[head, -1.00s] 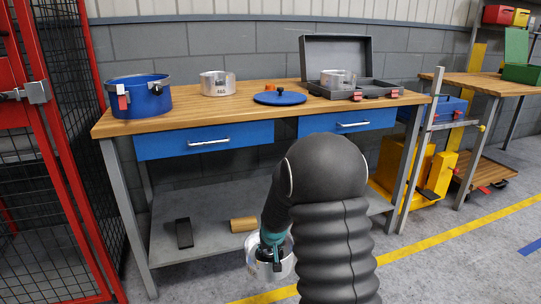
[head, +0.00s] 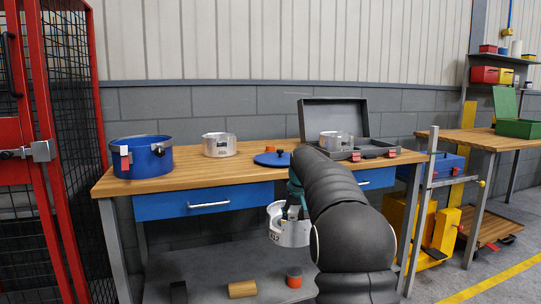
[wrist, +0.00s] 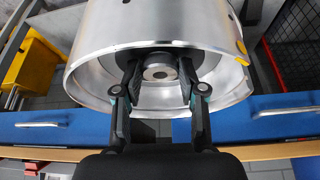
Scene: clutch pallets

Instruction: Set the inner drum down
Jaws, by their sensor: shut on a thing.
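The inner drum, a silver metal ring-shaped drum (head: 284,232), is held in the air in front of the workbench's blue drawers. My gripper (head: 294,209) is above its middle, partly hidden by my arm. In the wrist view the drum (wrist: 100,45) fills the upper middle, and my gripper (wrist: 158,75) has its two fingers closed about the dark hub with a grey centre inside it.
The wooden bench top (head: 210,174) has bare room along its front. A blue lid (head: 270,161), an orange piece (head: 270,148) and an open grey case (head: 333,112) holding a silver drum (head: 333,140) stand farther right. A red cage (head: 65,150) borders the left. The lower shelf holds a wooden cylinder (head: 242,289).

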